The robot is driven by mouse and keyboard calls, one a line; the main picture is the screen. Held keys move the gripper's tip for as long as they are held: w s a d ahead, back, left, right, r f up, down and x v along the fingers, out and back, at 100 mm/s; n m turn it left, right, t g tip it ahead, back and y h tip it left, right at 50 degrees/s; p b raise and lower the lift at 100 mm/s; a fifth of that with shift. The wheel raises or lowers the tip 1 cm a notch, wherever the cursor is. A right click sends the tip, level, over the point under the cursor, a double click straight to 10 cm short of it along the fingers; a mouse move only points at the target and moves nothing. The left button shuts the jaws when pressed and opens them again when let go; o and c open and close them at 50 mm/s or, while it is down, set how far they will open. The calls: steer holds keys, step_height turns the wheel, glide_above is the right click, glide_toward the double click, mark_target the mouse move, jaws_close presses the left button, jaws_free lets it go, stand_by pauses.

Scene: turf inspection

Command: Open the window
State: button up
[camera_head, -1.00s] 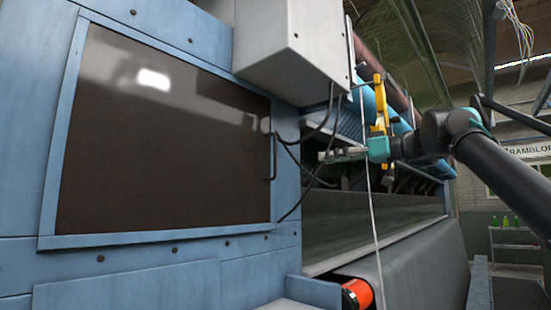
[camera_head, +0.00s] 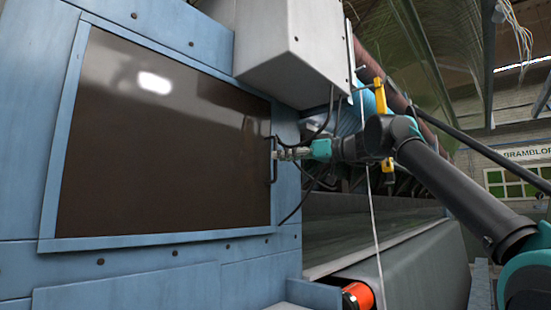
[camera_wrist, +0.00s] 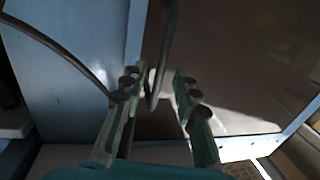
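The window (camera_head: 160,140) is a dark brown glossy panel in a blue frame on the machine's side, at the left of the head view. It looks closed. Its thin dark handle (camera_head: 273,172) stands upright at the panel's right edge. My gripper (camera_head: 279,154) is at the handle, coming from the right. In the wrist view my gripper (camera_wrist: 160,86) has its two fingers apart, with the handle (camera_wrist: 167,55) showing between them, nearer the left finger. I cannot tell whether either finger touches it. The window (camera_wrist: 230,60) fills the upper right there.
A grey box (camera_head: 290,50) sits above and right of the window. Black cables (camera_head: 308,190) hang beside the handle, and one cable (camera_wrist: 55,45) crosses the wrist view's left. A white cord (camera_head: 372,220) hangs in front of the machine. A roller with an orange end (camera_head: 356,296) lies below.

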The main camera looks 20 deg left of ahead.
mark_target(275, 177)
steer(key=shift+w+a, duration=0.15)
steer(key=shift+a, duration=0.65)
steer(key=shift+w+a, duration=0.15)
steer(key=shift+a, duration=0.65)
jaws_close()
